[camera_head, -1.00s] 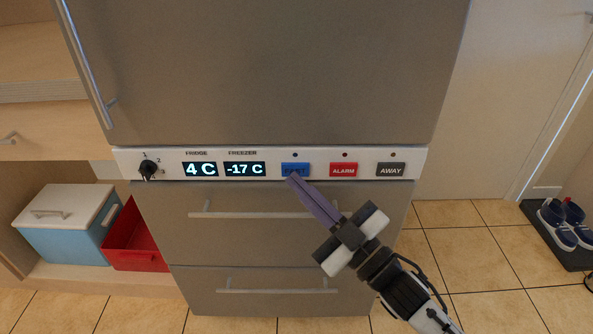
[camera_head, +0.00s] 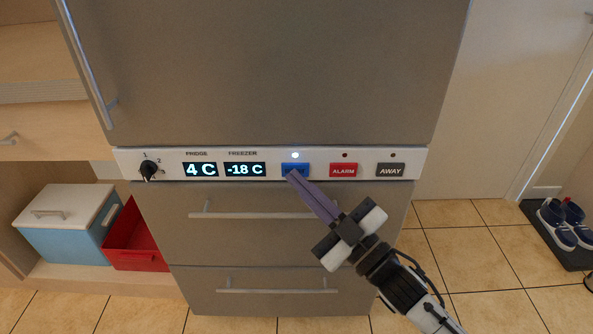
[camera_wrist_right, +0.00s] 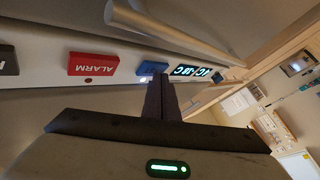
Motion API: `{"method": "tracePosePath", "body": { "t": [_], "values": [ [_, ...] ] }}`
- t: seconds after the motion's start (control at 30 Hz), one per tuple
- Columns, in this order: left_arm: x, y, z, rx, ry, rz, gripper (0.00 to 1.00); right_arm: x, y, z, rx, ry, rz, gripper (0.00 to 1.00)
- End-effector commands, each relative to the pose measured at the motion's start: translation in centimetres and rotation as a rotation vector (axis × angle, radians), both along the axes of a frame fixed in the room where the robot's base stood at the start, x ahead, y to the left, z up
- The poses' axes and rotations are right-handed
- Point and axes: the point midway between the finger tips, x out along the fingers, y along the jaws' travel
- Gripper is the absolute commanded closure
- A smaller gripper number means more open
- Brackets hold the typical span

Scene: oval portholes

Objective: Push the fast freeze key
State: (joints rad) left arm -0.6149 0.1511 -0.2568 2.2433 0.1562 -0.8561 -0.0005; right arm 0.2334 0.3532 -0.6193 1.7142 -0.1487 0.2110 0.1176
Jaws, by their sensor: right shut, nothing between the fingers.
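The blue fast freeze key (camera_head: 295,169) sits on the white control strip (camera_head: 320,153) of the fridge-freezer. The small lamp (camera_head: 295,155) above it is lit white. My right gripper (camera_head: 291,174) is shut and empty, its fingertips at the blue key's lower edge and covering part of its label. In the right wrist view the blue key (camera_wrist_right: 152,68) shows just beyond the gripper fingers (camera_wrist_right: 160,82). I cannot tell whether the tips still touch the key. The freezer display (camera_head: 244,169) reads -18 C. My left gripper is not in view.
The red ALARM key (camera_head: 343,170) and dark AWAY key (camera_head: 390,170) lie to the right, their lamps dark. The fridge display (camera_head: 200,169) and a black knob (camera_head: 148,169) lie to the left. Drawer handles (camera_head: 250,215) stick out below the strip.

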Motion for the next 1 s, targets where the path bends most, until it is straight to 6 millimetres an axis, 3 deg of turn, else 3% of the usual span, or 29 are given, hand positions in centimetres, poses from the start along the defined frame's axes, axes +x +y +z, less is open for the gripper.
{"method": "tracePosePath", "body": {
  "t": [0.53,1.0],
  "values": [
    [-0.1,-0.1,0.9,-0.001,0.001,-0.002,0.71,-1.2,0.0,0.1,0.001,0.001,0.0,1.0],
    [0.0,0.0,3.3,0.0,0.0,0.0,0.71,-5.7,0.0,0.2,0.002,0.003,0.0,1.0]
  ]
}}
